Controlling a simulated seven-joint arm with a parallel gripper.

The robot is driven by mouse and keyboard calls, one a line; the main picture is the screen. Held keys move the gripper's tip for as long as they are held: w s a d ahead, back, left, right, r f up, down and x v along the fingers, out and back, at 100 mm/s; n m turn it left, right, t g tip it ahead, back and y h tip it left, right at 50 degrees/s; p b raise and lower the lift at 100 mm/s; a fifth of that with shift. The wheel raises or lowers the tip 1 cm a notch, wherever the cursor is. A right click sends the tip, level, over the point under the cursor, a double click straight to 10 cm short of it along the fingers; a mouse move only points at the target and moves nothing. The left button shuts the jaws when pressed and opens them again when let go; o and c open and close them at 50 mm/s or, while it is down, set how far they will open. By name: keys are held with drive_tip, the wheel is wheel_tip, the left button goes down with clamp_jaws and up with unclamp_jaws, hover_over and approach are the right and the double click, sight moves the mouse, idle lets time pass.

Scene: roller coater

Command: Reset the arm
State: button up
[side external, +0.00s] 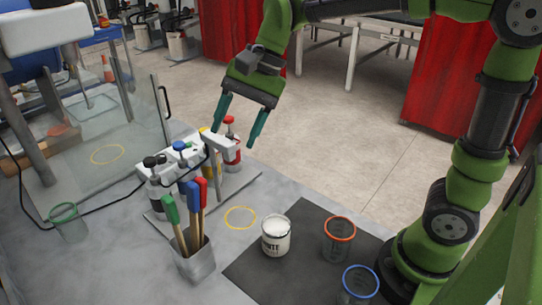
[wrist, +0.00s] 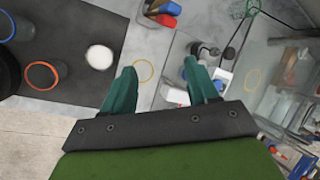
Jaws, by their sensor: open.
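My gripper (side external: 240,126) is open and empty, held in the air above the far edge of the table, with its teal fingers apart. In the wrist view my gripper (wrist: 158,85) points down toward the table, and nothing is between the fingers. My green arm reaches in from the right side in the side view. No object touches the fingers.
A white paint can (side external: 276,236), a red-rimmed cup (side external: 339,240) and a blue-rimmed cup (side external: 358,287) stand on a dark mat (side external: 302,216). A brush holder (side external: 195,262), a bottle rack (side external: 222,142), a green-rimmed cup (side external: 69,222) and a glass-panelled machine (side external: 130,130) stand left. A yellow ring (side external: 240,217) marks clear table.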

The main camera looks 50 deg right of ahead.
drive_tip(key=s+d+f+n+t+h, duration=0.3)
drive_tip(key=s+d+n+t, duration=0.2)
drive_tip(key=s+d, duration=0.5)
drive_tip(key=shift+s+d+n, duration=0.2)
drive_tip(key=shift+s+n, duration=0.85)
drive_tip(key=shift+n, duration=0.15)
